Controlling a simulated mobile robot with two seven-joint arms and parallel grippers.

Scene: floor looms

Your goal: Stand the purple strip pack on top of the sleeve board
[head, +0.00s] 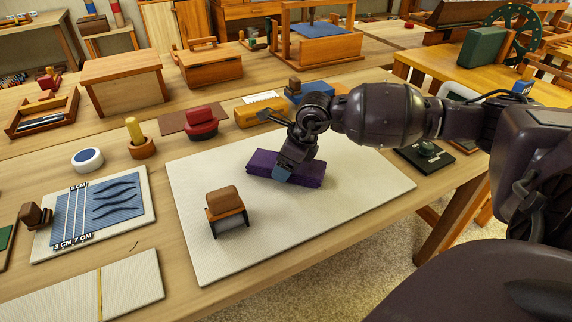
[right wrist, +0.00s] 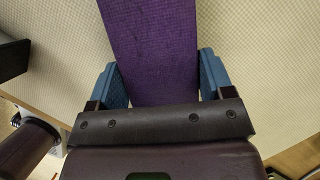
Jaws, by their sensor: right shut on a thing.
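The purple strip pack (head: 305,172) is a long, flat purple block. It lies on its broad side at, or just over, the large cream board (head: 320,215); contact is hard to tell. My right gripper (head: 284,172) comes from the right and is shut on the pack, with its blue fingers at the pack's sides. In the right wrist view the pack (right wrist: 152,50) runs away between the two fingers (right wrist: 158,85). A small raised stand with a brown top (head: 226,205) is on the cream board, left of the pack. I cannot tell which of these is the sleeve board. My left gripper is not in view.
A yellow block (head: 260,110) and a red pad (head: 201,121) sit behind the cream board. A ruled blue mat (head: 105,205) lies to the left. A black plate (head: 424,157) is near the table's right edge.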

